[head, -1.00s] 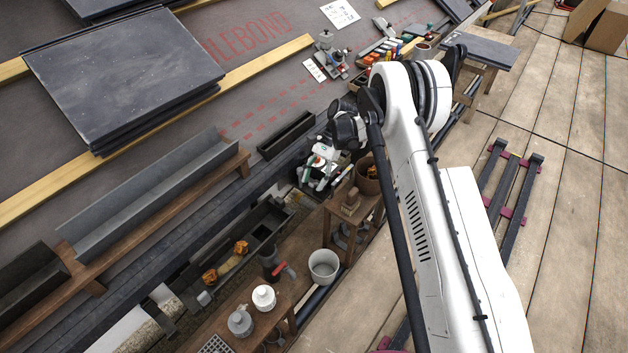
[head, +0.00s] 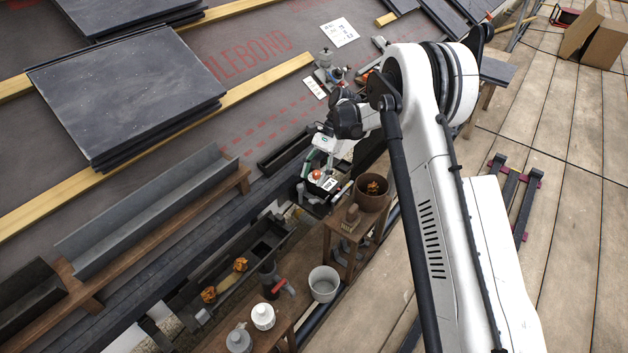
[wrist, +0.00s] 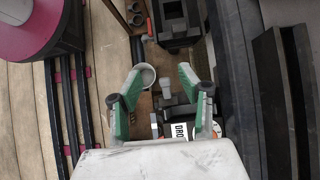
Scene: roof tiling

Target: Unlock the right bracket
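My gripper (wrist: 161,70) has two green fingers spread apart in the wrist view, with no object held between them. In the head view, a device with an orange-red knob (head: 316,174) shows below my gripper. I cannot tell which part is the right bracket or its lock state.
A brown pot (head: 371,195) on a wooden stand is close right of my gripper. A grey bucket (head: 324,284) and white-lidded jars (head: 263,317) are nearer. Slate tiles (head: 125,90) are stacked on the roof at left. The plank floor (head: 570,240) at right is mostly clear.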

